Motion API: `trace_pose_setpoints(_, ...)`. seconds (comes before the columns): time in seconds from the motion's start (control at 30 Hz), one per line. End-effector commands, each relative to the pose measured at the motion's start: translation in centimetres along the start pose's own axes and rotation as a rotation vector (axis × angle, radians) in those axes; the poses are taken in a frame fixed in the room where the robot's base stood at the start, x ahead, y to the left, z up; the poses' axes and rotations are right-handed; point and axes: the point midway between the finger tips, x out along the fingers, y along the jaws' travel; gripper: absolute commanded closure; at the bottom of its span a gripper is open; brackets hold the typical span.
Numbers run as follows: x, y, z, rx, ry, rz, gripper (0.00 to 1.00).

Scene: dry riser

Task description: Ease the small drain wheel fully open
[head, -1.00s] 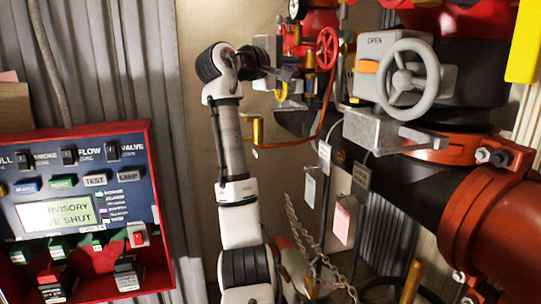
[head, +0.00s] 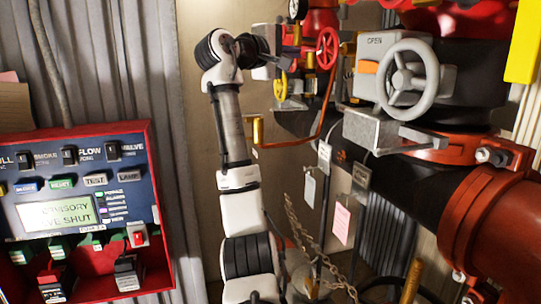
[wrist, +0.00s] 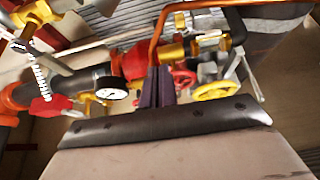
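A small yellow wheel (head: 281,85) and a small red wheel (head: 327,48) are on the pipework at the back in the head view. No label shows which one is the drain wheel. Both also show in the wrist view, the yellow wheel (wrist: 217,91) right of the fingers and the red wheel (wrist: 183,79) just beside them. My gripper (head: 280,57) is above the yellow wheel in the head view, apart from it as far as I can see. In the wrist view its dark fingers (wrist: 157,72) are together with nothing visible between them.
A large grey handwheel (head: 409,79) on a box marked OPEN is at the right. A copper-coloured pipe (head: 325,110) bends close to the gripper. A red alarm panel (head: 80,215) is at the left. A pressure gauge (wrist: 111,88) shows in the wrist view.

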Motion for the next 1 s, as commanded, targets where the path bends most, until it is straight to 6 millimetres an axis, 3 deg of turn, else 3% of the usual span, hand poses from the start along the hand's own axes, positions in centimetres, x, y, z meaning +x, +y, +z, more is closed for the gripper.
trace_pose_setpoints(0.67,-0.5,0.2,0.5,-0.001,0.002,0.000,1.00)
trace_pose_setpoints(1.0,-3.6,0.3,-1.2,-0.001,0.003,0.001,1.00)
